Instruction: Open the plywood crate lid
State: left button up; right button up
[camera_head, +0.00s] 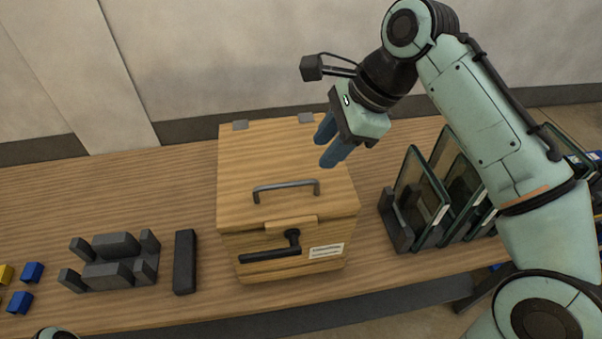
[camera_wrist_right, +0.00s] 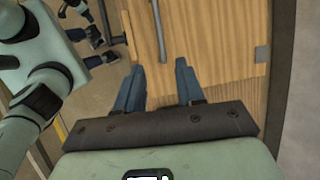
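The plywood crate (camera_head: 281,268) stands on the wooden table with its lid (camera_head: 265,152) closed. A grey bar handle (camera_head: 286,187) lies across the lid, and a black lever latch (camera_head: 270,254) is on the front. Two hinges sit at the back edge. My right gripper (camera_head: 322,152) hovers over the lid's right rear part, behind the handle, open and empty. In the right wrist view its two blue fingers (camera_wrist_right: 159,80) are apart over the lid. My left gripper (camera_wrist_right: 102,46) shows small in that view, its fingertips apart, away from the crate.
A rack (camera_head: 395,222) with glass panels (camera_head: 420,195) stands right of the crate. A dark grey block (camera_head: 185,262) and a grey fixture (camera_head: 112,261) lie to the left, with blue and yellow cubes (camera_head: 20,302) farther left. A wall rises behind the table.

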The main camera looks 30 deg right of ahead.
aim_at(298, 182)
jog(key=b+x, duration=0.2)
jog(key=x, duration=0.6)
jog(key=shift+w+f, duration=0.1)
jog(key=shift+f, duration=0.2)
pick_arm(q)
jog(key=shift+s+f, duration=0.5)
jog(key=shift+f, duration=0.4)
jog(key=shift+s+f, duration=0.5)
jog(key=shift+f, duration=0.4)
pick_arm(e)
jog(key=shift+w+a+f, duration=0.25)
jog(key=shift+a+f, duration=0.05)
jog(key=shift+f, duration=0.3)
jog(key=shift+c, duration=0.3)
grip_shut()
